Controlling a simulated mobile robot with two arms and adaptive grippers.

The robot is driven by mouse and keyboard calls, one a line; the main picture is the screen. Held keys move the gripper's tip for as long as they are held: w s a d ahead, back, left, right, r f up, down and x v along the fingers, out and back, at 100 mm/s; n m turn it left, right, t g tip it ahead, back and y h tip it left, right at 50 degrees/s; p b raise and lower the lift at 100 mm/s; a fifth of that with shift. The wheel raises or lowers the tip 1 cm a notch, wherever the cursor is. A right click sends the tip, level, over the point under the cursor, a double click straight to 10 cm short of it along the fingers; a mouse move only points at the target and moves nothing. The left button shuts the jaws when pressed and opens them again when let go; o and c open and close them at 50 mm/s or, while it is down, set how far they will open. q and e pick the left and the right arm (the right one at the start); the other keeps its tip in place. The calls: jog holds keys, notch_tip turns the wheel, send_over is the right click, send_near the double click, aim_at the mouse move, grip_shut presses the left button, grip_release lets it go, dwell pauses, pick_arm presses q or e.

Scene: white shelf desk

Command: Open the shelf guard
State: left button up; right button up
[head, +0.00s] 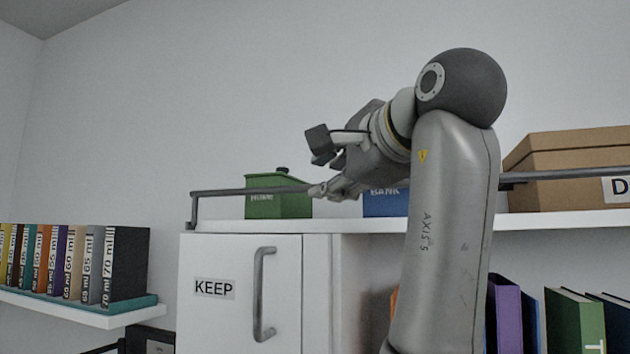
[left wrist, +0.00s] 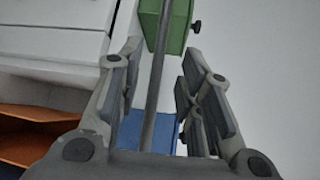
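The shelf guard is a grey rail (head: 222,192) along the front of the white shelf top, with a short bent post at its left end. My left gripper (head: 322,190) is at the rail, in front of the gap between the green box and the blue box. In the left wrist view the rail (left wrist: 156,70) runs between the two spread fingers of my left gripper (left wrist: 162,60). The fingers are open, with a gap on each side of the rail. My left arm hides part of the rail in the head view. My right gripper is not in view.
A green box (head: 290,203), a blue box (head: 380,207) and a brown box (head: 565,155) stand on the shelf top behind the rail. Below is a white door (head: 220,325) marked KEEP with a grey handle (head: 259,300). Books (head: 575,318) fill the lower right shelf.

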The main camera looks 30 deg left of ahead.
pick_arm(q)
jog(key=p+x, duration=0.2)
jog(key=x, duration=0.4)
jog(key=shift+w+d+r, duration=0.1)
jog(key=shift+w, duration=0.1)
jog(key=shift+w+a, duration=0.2)
jog(key=shift+a, duration=0.2)
jog(key=shift+s, duration=0.1)
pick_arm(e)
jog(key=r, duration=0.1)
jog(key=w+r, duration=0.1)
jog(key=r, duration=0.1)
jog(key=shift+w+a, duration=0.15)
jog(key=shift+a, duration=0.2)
pick_arm(q)
jog(key=shift+f, duration=0.2)
grip_shut()
